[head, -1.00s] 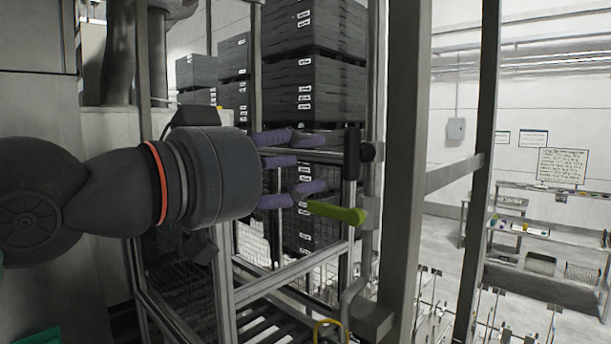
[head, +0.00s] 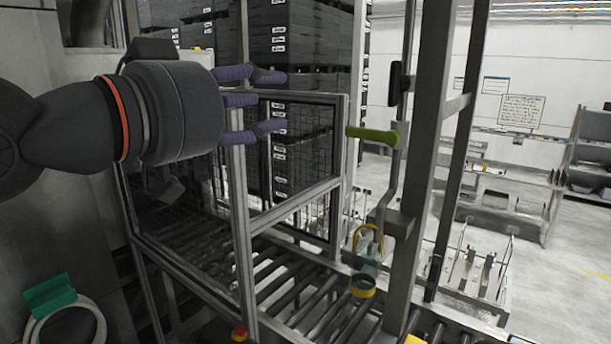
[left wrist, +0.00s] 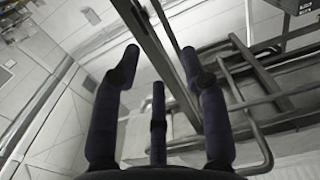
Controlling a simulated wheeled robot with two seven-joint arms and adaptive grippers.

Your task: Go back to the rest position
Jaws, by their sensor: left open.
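My left gripper (head: 268,104) reaches in from the left in the head view, its purple fingers spread and empty. In the left wrist view its dark fingers (left wrist: 160,75) are apart with nothing between them. A green handle (head: 372,134) on the metal post stands to the right of the fingers, with a clear gap between. My right gripper is not in view.
A metal-framed cage (head: 292,215) stands behind and below my left gripper. A roller conveyor (head: 310,295) runs below. A tall post (head: 425,150) rises at the right. Stacked dark crates (head: 300,45) are behind. Open floor (head: 560,265) lies at the far right.

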